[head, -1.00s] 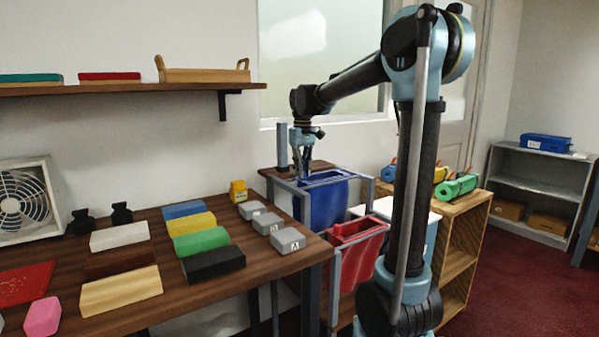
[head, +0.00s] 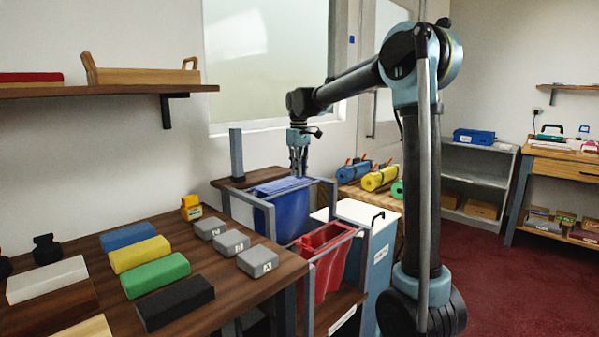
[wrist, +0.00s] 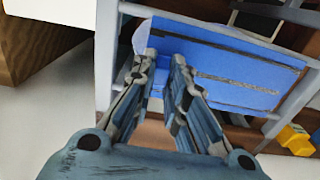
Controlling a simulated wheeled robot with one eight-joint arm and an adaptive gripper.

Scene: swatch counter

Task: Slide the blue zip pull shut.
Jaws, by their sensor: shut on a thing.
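The blue bag (head: 290,208) hangs in a grey metal frame at the right end of the wooden counter. Its blue top also shows in the wrist view (wrist: 225,62), with a dark zip line (wrist: 240,83) running across it to the right of the fingers. My gripper (head: 299,174) points down onto the right end of the bag's top. In the wrist view my gripper (wrist: 166,58) has its fingertips close together at the left end of the blue top. It is shut on the blue zip pull, which the fingers hide.
A red bag (head: 325,250) hangs in front of the blue one. A grey post (head: 236,155) stands behind left. A white-topped cabinet (head: 365,214) and rolled bundles (head: 380,178) are at right. Grey blocks (head: 231,242) and coloured blocks (head: 156,275) lie on the counter (head: 215,290).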

